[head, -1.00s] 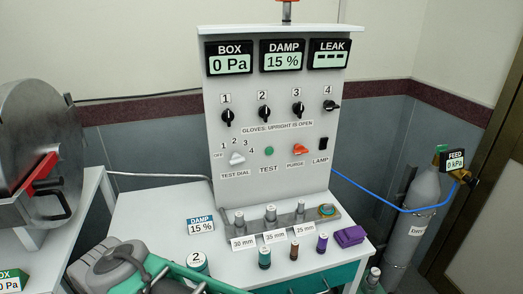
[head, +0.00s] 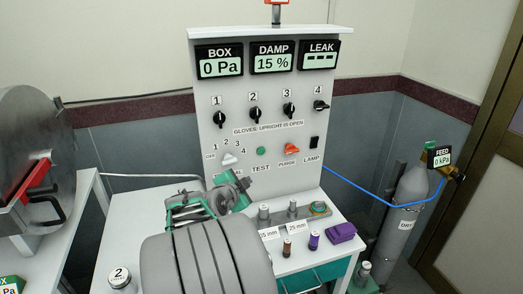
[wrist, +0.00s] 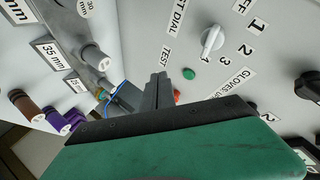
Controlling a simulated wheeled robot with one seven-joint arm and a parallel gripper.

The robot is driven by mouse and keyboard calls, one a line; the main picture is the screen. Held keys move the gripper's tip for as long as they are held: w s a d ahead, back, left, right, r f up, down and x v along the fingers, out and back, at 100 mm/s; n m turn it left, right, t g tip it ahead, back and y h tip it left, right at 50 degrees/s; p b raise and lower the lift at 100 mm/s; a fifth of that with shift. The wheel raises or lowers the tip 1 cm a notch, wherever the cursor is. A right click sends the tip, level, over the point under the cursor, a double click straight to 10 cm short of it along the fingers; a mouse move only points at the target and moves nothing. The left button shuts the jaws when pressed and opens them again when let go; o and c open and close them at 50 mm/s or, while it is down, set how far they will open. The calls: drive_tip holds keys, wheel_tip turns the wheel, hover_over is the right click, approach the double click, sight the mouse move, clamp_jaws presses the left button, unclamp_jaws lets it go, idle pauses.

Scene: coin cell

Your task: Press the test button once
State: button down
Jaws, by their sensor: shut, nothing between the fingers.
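The green test button (head: 261,152) sits on the grey panel above the word TEST, between the white test dial and the orange purge switch. It also shows in the wrist view (wrist: 188,73), just beside my fingertips. My gripper (head: 241,183) is in front of the panel, below and left of the button, with a gap between it and the button in the head view. In the wrist view the fingers (wrist: 158,82) are together and empty. Whether they touch the panel cannot be told.
The white test dial (head: 229,159) is close by on the left, and the orange purge switch (head: 292,149) on the right. Several valve knobs are above. Below, a rail (head: 318,210) with posts and a purple block (head: 342,232) stand on the white table. A gas cylinder (head: 408,210) is at right.

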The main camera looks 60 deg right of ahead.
sight(261, 151)
drive_tip(key=s+d+r+m+g+h, duration=0.2)
drive_tip(key=s+d+m, duration=0.1)
drive_tip(key=s+d, duration=0.2)
drive_tip(key=shift+s+d+r+m, duration=0.2)
drive_tip(key=shift+s+m, duration=0.2)
drive_tip(key=shift+s, duration=0.25)
drive_tip(key=shift+w+d, duration=3.1)
drive_tip(key=shift+w, duration=0.05)
drive_tip(key=shift+w+d+f+b, duration=0.15)
drive_tip(key=shift+w+f+b, duration=0.05)
drive_tip(key=shift+b, duration=0.55)
drive_tip(key=shift+w+d+r, duration=0.1)
drive_tip(key=shift+r, duration=0.05)
